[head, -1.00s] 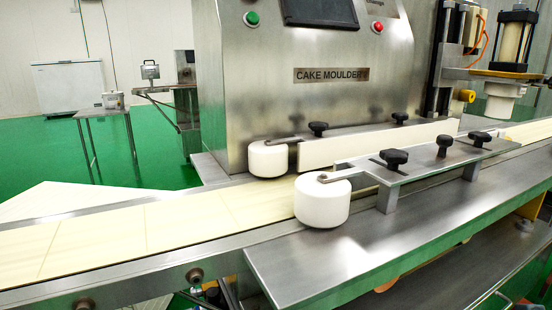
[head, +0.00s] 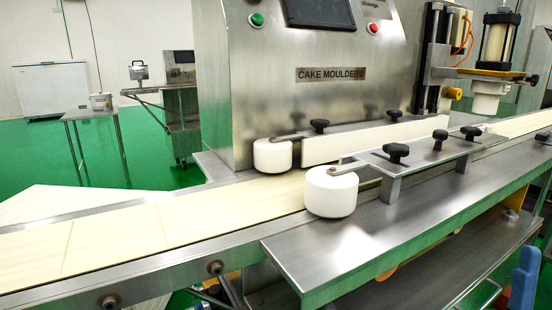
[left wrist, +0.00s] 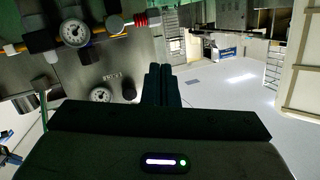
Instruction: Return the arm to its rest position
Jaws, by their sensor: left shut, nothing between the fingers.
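In the left wrist view my left gripper (left wrist: 160,72) shows as two dark fingers side by side, closed against each other with nothing between them. It points toward an open grey floor beside a steel machine panel. Neither gripper shows in the head view, so the right gripper is out of sight. The cake moulder (head: 318,105) stands in the middle of the head view. Its pale conveyor belt (head: 120,236) runs from lower left to upper right, with two white rollers, the far one (head: 272,155) and the near one (head: 331,192), beside it.
A steel side shelf (head: 400,220) runs along the belt's near side. A blue part (head: 523,278) shows at the lower right; I cannot tell what it belongs to. A small table (head: 92,115) and a white chest (head: 57,90) stand behind. Pressure gauges (left wrist: 74,33) sit on the panel.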

